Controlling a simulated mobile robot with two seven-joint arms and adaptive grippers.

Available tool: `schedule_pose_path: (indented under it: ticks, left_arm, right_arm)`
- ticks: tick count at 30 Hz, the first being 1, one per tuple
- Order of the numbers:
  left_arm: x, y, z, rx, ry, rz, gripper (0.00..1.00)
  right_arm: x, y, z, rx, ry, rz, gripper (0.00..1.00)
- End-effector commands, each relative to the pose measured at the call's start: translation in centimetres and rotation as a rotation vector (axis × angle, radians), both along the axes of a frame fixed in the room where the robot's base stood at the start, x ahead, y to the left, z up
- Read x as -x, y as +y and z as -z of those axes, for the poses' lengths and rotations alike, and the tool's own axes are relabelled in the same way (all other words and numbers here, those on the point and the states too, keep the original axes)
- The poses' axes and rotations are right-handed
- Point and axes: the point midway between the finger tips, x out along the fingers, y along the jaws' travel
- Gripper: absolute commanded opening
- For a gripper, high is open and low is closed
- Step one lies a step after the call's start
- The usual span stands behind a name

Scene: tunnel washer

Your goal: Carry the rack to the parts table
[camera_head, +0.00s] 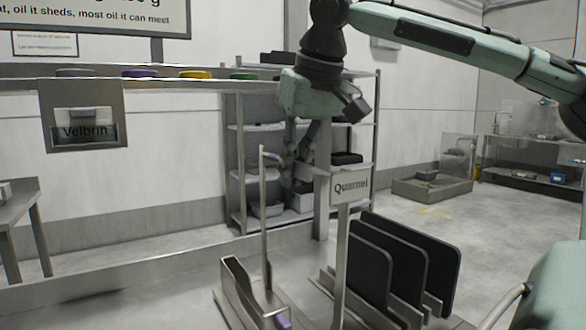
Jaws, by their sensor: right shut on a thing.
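A grey metal rack (233,283) shows at the bottom centre, with an upright post (264,215) and a short bar at its top. My right gripper (298,178) reaches down from above and is shut at this top bar, on the rack's handle. The fingers partly hide the hold. The rack looks upright; I cannot tell whether its base is clear of the surface below. My left gripper is out of view. I cannot pick out the parts table for certain; a grey table (18,188) stands at the left edge.
A stand with a "Quarnel" sign (351,187) and several dark panels (425,255) stands close right of the rack. Metal shelving (241,160) is behind my gripper. A "Velbrin" plate (84,114) hangs at left. A low tray (432,190) and a bench (530,150) are at back right.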

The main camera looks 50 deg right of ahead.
Motion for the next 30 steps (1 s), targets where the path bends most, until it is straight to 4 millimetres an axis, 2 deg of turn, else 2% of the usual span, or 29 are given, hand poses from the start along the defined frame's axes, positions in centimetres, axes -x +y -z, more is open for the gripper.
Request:
schedule_pose_path:
  ticks: [13,15,20,27,30]
  left_arm:
    - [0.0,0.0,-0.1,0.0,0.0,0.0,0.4]
    - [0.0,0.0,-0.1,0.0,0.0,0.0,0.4]
    - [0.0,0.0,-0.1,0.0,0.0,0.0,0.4]
    - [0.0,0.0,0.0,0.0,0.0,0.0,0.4]
    - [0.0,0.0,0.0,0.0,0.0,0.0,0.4]
  right_arm:
    - [-0.1,0.0,0.2,-0.001,-0.009,0.001,0.0]
    - [-0.1,0.0,0.3,0.0,-0.008,0.001,0.13]
    - [0.0,0.0,0.4,0.0,-0.005,0.001,0.31]
    - [0.1,0.0,0.8,-0.001,0.006,-0.001,0.31]
    - [0.2,0.0,0.4,0.001,0.003,0.001,0.31]
